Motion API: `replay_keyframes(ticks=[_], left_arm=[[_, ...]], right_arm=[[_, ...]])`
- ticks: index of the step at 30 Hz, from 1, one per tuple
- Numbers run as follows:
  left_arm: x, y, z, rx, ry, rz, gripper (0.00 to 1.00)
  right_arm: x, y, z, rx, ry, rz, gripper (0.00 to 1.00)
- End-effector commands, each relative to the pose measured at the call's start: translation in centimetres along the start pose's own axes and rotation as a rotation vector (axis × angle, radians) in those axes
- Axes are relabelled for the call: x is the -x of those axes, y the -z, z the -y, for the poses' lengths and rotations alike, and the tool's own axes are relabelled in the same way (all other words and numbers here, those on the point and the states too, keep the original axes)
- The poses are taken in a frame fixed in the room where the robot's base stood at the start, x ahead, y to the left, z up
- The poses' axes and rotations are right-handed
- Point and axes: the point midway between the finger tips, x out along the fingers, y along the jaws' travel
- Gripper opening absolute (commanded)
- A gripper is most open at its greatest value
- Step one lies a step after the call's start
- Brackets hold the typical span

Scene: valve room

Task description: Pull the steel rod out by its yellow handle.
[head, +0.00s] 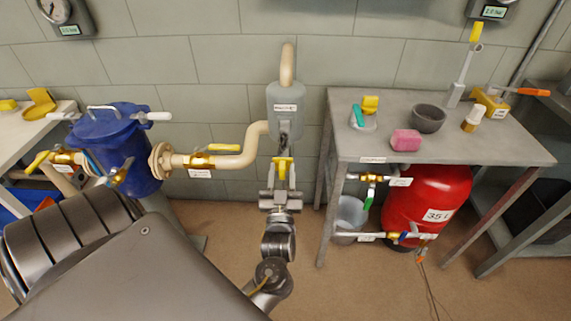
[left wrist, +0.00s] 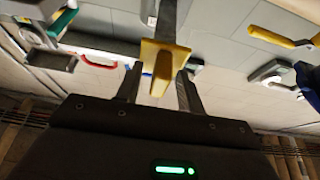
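The yellow handle (head: 283,164) is at the near end of the steel rod (head: 284,140), on the front of a grey vessel (head: 285,103). The left wrist view shows the handle (left wrist: 163,60) close up, with the flat grey rod (left wrist: 168,18) running away from it. My left gripper (head: 281,187) is right in front of the handle. In the left wrist view its fingers (left wrist: 160,80) stand apart on either side of the handle's near part, with gaps visible. The rod's far end is hidden in the vessel area. My right gripper is not in view.
A beige pipe with a yellow-levered valve (head: 202,160) joins a blue vessel (head: 115,145) on the left. A grey table (head: 460,150) with several small items stands on the right, above a red tank (head: 428,195). The floor (head: 340,285) between is open.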

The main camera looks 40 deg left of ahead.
Motion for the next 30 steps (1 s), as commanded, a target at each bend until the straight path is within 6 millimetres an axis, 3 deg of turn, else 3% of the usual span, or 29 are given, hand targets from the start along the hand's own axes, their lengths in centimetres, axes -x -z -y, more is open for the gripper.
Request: replay_keyframes(ticks=[24, 30], left_arm=[[-15.6, -7.0, 0.0, -0.001, 0.000, -0.002, 0.38], [-10.6, -6.5, 0.0, 0.001, 0.000, 0.002, 0.38]], right_arm=[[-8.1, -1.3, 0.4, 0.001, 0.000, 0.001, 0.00], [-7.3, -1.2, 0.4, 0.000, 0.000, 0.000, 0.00]])
